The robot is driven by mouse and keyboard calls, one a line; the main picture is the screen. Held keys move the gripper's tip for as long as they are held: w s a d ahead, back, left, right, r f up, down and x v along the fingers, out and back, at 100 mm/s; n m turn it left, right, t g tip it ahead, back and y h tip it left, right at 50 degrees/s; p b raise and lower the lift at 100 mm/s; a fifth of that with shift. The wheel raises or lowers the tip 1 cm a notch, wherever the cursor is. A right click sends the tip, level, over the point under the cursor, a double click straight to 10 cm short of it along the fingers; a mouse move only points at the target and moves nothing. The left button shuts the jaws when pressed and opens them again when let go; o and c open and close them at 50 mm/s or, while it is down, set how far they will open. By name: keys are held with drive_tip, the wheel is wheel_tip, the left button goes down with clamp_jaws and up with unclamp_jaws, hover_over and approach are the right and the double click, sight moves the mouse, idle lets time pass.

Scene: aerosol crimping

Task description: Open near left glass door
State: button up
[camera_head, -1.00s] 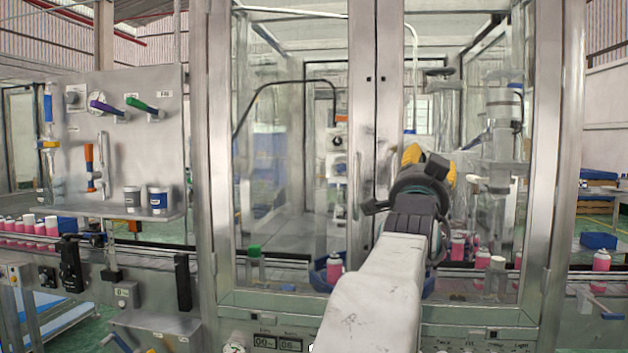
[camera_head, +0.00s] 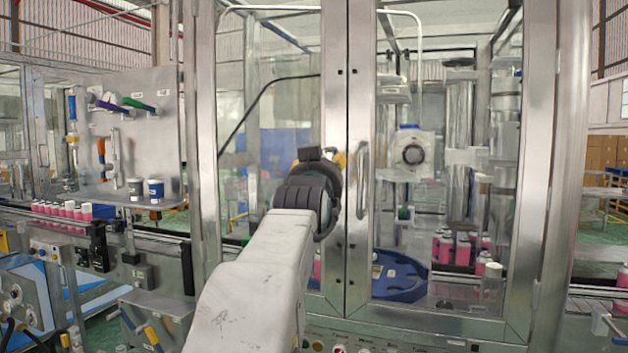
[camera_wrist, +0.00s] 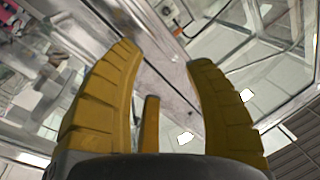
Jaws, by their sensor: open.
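The near left glass door (camera_head: 334,90) is a tall metal-framed glass panel left of the centre seam, and it looks shut. My gripper (camera_wrist: 163,56) has yellow fingers spread apart. In the wrist view a metal frame bar (camera_wrist: 165,85) runs diagonally behind the gap between them, and nothing is clearly gripped. In the head view the gripper is mostly hidden behind my dark wrist, in front of the left door's inner edge. A handle for the left door is not visible there; my arm covers part of that frame.
The right glass door (camera_head: 534,150) with its vertical metal handle (camera_head: 362,180) stands beside it. Behind the glass are a blue round fixture (camera_head: 400,284) and pink cans (camera_head: 462,252). A panel with coloured levers (camera_head: 125,140) and a conveyor with pink cans (camera_head: 62,212) are at the left.

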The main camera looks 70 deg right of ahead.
drive_tip(key=shift+w+d+f+n+y+p, duration=0.2)
drive_tip(key=shift+w+d+f+n+p, duration=0.15)
drive_tip(key=shift+d+n, duration=0.65)
drive_tip(key=shift+w+d+f+n+y+p, duration=0.2)
drive_tip(key=shift+d+f+n+p, duration=0.25)
drive_tip(key=shift+d, duration=0.95)
drive_tip(key=shift+w+d+f+n+y+p, duration=0.25)
drive_tip(key=shift+d+f+n, duration=0.2)
drive_tip(key=shift+d+n, duration=0.6)
drive_tip(key=shift+d, duration=0.15)
drive_tip(key=shift+w, duration=0.1)
clamp_jaws()
